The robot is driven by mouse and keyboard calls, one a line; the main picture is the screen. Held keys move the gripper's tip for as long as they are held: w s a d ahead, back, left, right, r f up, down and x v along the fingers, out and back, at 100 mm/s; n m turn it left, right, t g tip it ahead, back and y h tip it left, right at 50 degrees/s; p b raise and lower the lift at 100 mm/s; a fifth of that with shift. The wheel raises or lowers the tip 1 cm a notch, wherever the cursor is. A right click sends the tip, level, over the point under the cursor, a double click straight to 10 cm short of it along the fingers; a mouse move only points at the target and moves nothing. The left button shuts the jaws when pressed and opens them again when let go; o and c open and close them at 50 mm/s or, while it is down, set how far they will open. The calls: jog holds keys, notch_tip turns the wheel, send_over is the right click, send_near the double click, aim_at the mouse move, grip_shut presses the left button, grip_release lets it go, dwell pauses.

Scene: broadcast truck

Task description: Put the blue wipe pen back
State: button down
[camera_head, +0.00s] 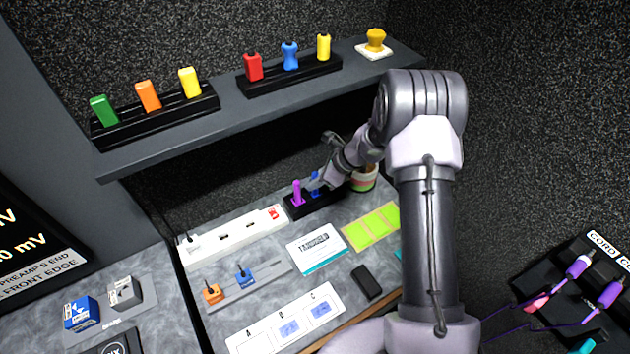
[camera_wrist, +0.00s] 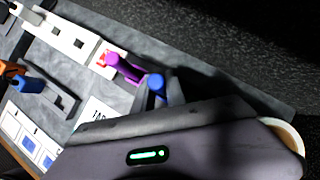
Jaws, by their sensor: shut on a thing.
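The blue wipe pen (camera_head: 315,191) is upright at the black holder (camera_head: 324,203) at the back of the desk, under the shelf. A purple pen (camera_head: 298,194) stands beside it in the holder's left part. My gripper (camera_head: 317,182) is shut on the blue pen, coming in from the right. In the wrist view the blue pen's round end (camera_wrist: 156,84) shows between my fingers, right of the purple pen (camera_wrist: 124,68). My gripper hides the pen's lower part in the wrist view, so I cannot tell how deep it sits.
A white power strip (camera_head: 235,234) lies left of the holder, a striped cup (camera_head: 364,178) right. Green notes (camera_head: 372,227) and a white card (camera_head: 317,248) lie in front. The shelf (camera_head: 225,112) above carries two racks of coloured items and a yellow button (camera_head: 375,40).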

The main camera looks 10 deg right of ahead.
jog(key=shift+f, duration=0.25)
jog(key=c, duration=1.3)
grip_release()
jog(key=p+v, duration=0.4)
jog(key=v, duration=1.3)
jog(key=shift+s+r, duration=0.1)
jog(key=shift+r, duration=0.15)
